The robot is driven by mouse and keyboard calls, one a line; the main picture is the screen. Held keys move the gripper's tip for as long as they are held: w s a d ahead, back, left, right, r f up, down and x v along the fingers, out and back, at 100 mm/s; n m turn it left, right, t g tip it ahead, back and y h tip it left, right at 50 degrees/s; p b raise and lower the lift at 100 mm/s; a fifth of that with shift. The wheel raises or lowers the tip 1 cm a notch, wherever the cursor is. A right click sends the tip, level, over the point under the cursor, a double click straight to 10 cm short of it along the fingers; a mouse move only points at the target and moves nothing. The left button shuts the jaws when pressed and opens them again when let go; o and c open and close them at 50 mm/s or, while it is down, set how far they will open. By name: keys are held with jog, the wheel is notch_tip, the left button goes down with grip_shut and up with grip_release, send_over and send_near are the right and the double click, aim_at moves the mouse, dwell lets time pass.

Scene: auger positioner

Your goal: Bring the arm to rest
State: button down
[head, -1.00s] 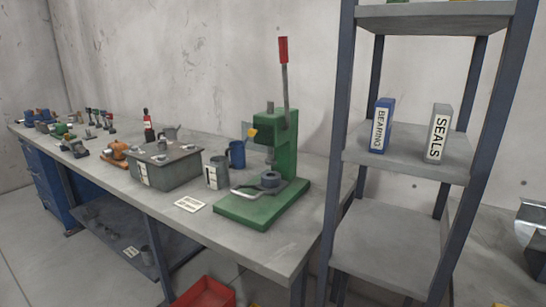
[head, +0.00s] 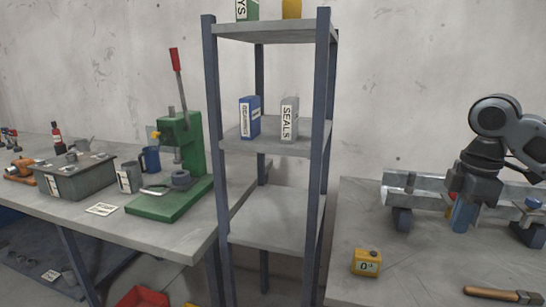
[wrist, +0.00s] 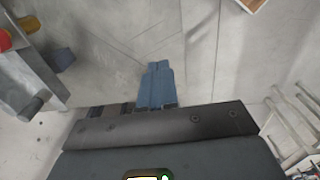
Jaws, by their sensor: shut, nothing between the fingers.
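My gripper (head: 463,222) shows at the right of the head view, in front of a long metal trough and above the right-hand table. It points downward at the end of my dark arm. In the wrist view my gripper's blue fingers (wrist: 157,72) lie together, with nothing visible between them. The fingers hide part of the trough in the head view.
The metal trough (head: 425,184) stands on the right-hand table (head: 415,265). A yellow box (head: 367,262) and a wooden-handled tool (head: 500,295) lie near its front. A shelf rack (head: 265,230) separates it from the bench with the green press (head: 181,160).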

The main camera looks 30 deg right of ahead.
jog(key=w+a+f+m+t+y, duration=0.1)
jog(key=w+a+t+y, duration=0.55)
jog(key=w+a, duration=1.3)
jog(key=a+f+m+t, duration=0.2)
jog(key=a+m+t, duration=0.5)
jog(key=a, duration=0.8)
jog(key=s+a+f+m+t+h, duration=0.1)
jog(key=s+a+f+m+h, duration=0.3)
jog(key=s, duration=0.5)
jog(key=s+a+f+m+h, duration=0.1)
jog(key=s+a+f+h, duration=0.15)
jog(key=s+f, duration=0.55)
jog(key=s+d+r+n, duration=0.2)
jog(key=s, duration=0.9)
jog(key=s+d+r+n, duration=0.2)
jog(key=s+d, duration=0.1)
jog(key=s, duration=0.8)
jog(key=shift+s+d+n, duration=0.15)
jog(key=shift+s+n, duration=0.2)
jog(key=shift+n, duration=0.05)
